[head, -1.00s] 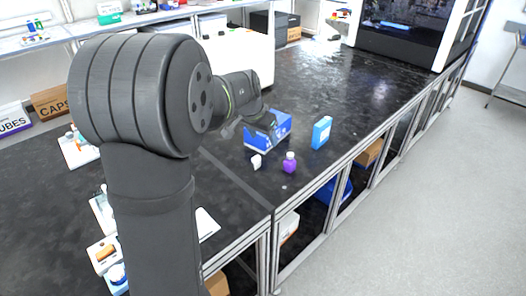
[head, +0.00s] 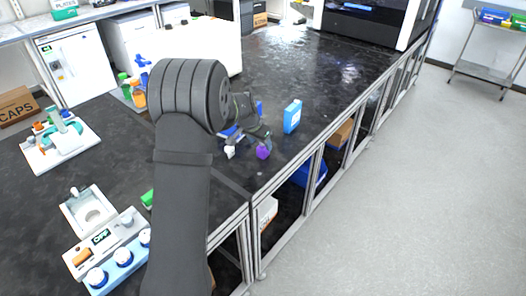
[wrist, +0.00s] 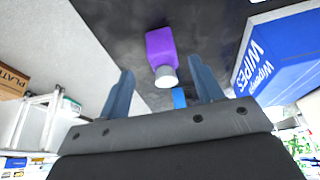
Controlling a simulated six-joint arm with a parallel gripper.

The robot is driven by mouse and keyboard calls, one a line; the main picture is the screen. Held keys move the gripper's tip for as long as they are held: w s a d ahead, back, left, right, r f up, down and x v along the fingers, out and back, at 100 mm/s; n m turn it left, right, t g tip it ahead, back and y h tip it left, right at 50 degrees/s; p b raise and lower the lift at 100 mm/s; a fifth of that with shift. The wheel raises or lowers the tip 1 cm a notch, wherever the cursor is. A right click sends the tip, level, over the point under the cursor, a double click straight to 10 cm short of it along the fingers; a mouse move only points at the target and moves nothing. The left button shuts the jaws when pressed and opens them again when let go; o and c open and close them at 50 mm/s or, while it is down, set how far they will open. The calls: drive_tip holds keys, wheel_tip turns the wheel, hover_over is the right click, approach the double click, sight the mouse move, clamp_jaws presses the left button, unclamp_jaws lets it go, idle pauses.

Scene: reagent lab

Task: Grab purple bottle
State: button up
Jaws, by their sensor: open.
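The purple bottle (head: 263,153) stands on the black bench near its front edge; its upper part is hidden by my gripper in the head view. In the wrist view the purple bottle (wrist: 161,44) shows its pale cap pointing towards my gripper. My gripper (wrist: 160,66) is open, with one blue-grey finger on each side of the cap's line. The bottle's body lies beyond the fingertips, and I cannot tell whether either finger touches it. In the head view my gripper (head: 262,138) is at the bottle, partly hidden by its own links.
A blue wipes box (wrist: 285,55) is close on the right in the wrist view. A light blue box (head: 292,116) stands behind and right of the bottle. A small white object (head: 230,152) is just left of it.

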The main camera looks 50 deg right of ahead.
sight(261, 146)
drive_tip(key=shift+x, duration=3.1)
drive_tip(key=shift+w+a, duration=0.1)
drive_tip(key=shift+w, duration=0.05)
drive_tip(key=c, duration=1.1)
